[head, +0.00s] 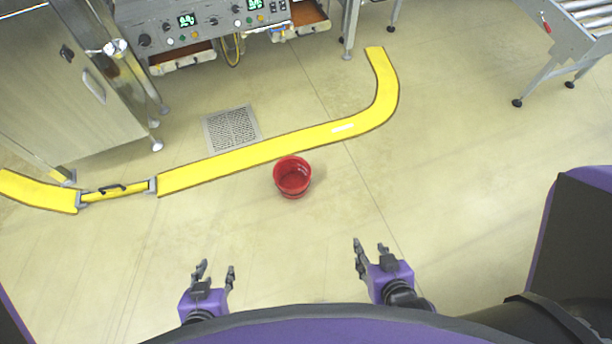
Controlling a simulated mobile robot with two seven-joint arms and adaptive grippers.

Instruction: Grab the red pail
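The red pail (293,191) stands upright on the floor near the middle of the head view, just on my side of the yellow barrier. Its open top faces up and it looks empty. My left gripper (216,268) is open and empty at the lower left, nearer to me than the pail. My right gripper (370,246) is open and empty at the lower right of the pail. Neither gripper touches the pail.
A low yellow barrier (250,157) runs behind the pail and curves away at the right. A floor drain grate (232,129), a steel cabinet (60,100) and a control panel machine (190,30) lie beyond it. A roller conveyor (580,30) stands at the upper right. The floor around the pail is clear.

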